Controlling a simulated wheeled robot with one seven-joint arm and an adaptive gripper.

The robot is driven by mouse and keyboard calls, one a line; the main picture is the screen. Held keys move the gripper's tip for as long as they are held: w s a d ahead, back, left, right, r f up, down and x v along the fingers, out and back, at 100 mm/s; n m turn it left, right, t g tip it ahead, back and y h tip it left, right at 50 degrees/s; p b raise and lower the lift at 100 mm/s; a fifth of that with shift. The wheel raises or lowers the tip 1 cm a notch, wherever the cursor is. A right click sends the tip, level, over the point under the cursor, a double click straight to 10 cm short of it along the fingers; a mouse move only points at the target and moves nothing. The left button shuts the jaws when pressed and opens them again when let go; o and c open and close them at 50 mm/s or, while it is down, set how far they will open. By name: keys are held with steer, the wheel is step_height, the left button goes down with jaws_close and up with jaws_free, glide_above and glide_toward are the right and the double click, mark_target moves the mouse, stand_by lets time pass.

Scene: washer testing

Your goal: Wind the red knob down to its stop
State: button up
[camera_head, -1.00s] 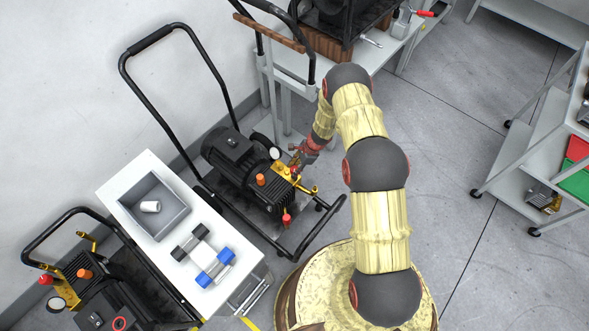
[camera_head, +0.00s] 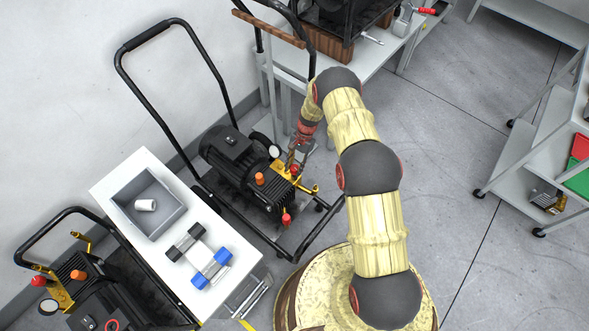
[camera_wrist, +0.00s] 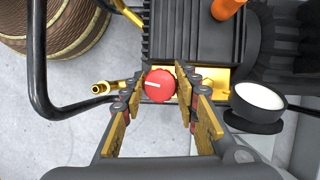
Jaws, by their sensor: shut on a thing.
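The red knob (camera_wrist: 160,85) is round, with a white line across its top that lies nearly level in the wrist view. It sits on the brass fittings of the pump (camera_head: 238,160). My gripper (camera_wrist: 159,82) has one finger on each side of the knob and is shut on it. In the head view my gripper (camera_head: 294,163) comes down over the knob (camera_head: 294,170), which is partly covered there. How far the knob is wound cannot be seen.
A pressure gauge (camera_wrist: 258,97) stands close right of my fingers in the wrist view. An orange cap (camera_head: 259,179) and a second red knob (camera_head: 286,219) are nearby. The black cart frame (camera_head: 313,237) curves around the pump.

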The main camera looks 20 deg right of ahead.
steer(key=shift+n+b, duration=0.35)
steer(key=shift+n, duration=0.65)
steer(key=shift+g+h, duration=0.3)
steer(key=o, duration=1.2)
steer(key=shift+c, duration=0.2)
steer(key=v, duration=1.2)
steer(key=shift+n, duration=0.3)
